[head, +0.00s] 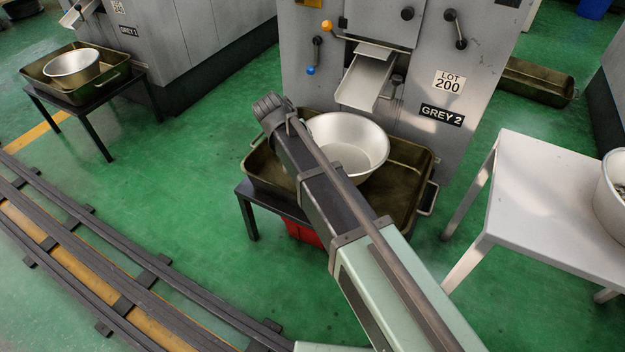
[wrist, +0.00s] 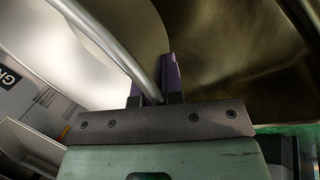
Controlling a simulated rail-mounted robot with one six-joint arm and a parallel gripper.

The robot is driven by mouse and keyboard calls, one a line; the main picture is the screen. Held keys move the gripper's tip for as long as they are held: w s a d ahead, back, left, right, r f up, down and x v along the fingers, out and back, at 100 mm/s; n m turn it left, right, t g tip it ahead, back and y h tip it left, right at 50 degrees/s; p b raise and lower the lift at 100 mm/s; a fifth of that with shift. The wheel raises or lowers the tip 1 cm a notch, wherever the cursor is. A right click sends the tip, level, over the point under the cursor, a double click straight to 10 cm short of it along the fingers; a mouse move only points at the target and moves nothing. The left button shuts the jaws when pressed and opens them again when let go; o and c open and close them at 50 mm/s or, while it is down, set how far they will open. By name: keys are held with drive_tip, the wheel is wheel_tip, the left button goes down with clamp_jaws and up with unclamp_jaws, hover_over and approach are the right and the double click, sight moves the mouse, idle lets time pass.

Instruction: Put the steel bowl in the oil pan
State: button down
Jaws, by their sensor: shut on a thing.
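The steel bowl (head: 358,142) is wide and shiny, and appears upright over the oil pan at the GREY 2 machine. My gripper (wrist: 157,88) is shut on the bowl's rim in the wrist view, where the bowl's bright wall (wrist: 50,50) fills the left. In the head view my arm hides the gripper and part of the bowl's left side. The oil pan (head: 403,195) is brownish, rectangular and shallow, with side handles; its inside (wrist: 235,45) also shows at right in the wrist view. I cannot tell whether the bowl touches the pan floor.
The grey machine with a chute (head: 365,82) stands close behind the bowl. A white table (head: 545,190) at right carries another steel bowl (head: 612,195), cut by the edge. At left, another pan (head: 112,87) holds a bowl (head: 72,68). Rails (head: 110,275) cross the lower left.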

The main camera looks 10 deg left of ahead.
wheel_tip(320, 180, down, 6)
drive_tip(key=b, duration=0.4)
drive_tip(key=shift+r, duration=0.2)
drive_tip(key=shift+f, duration=0.15)
drive_tip(key=c, duration=1.2)
unclamp_jaws()
drive_tip(key=shift+c, duration=0.2)
drive_tip(key=shift+r+p, duration=0.4)
drive_tip(key=shift+r, duration=0.1)
drive_tip(key=p+v, duration=1)
drive_tip(key=v, duration=0.1)
drive_tip(key=shift+a, duration=0.25)
